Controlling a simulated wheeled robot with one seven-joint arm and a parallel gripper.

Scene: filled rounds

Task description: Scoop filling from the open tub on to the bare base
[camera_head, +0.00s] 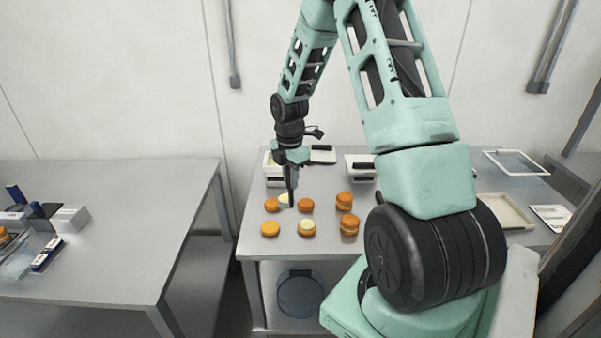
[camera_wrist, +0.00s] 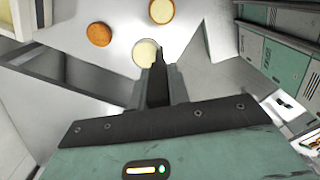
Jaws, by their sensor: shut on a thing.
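My gripper (camera_head: 291,178) points down over the left part of the table, shut on a slim dark tool (camera_head: 291,198). In the wrist view the dark tool (camera_wrist: 159,72) sticks out between the fingers, and its far end is hard to make out. A pale-topped round (camera_head: 283,199) lies right at the tool's tip; it also shows in the wrist view (camera_wrist: 144,53). I cannot tell whether they touch. Another pale-topped round (camera_head: 306,225) with an orange side lies nearer the front. A white open tub (camera_head: 272,181) stands behind, partly hidden by my gripper.
Several orange rounds stand around, including one at the left (camera_head: 271,205), one in front (camera_head: 270,229) and stacked ones (camera_head: 349,225) to the right. A second white container (camera_head: 358,163) stands at the back. A beige tray (camera_head: 505,212) lies at the right. A separate side table (camera_head: 110,230) is at the left.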

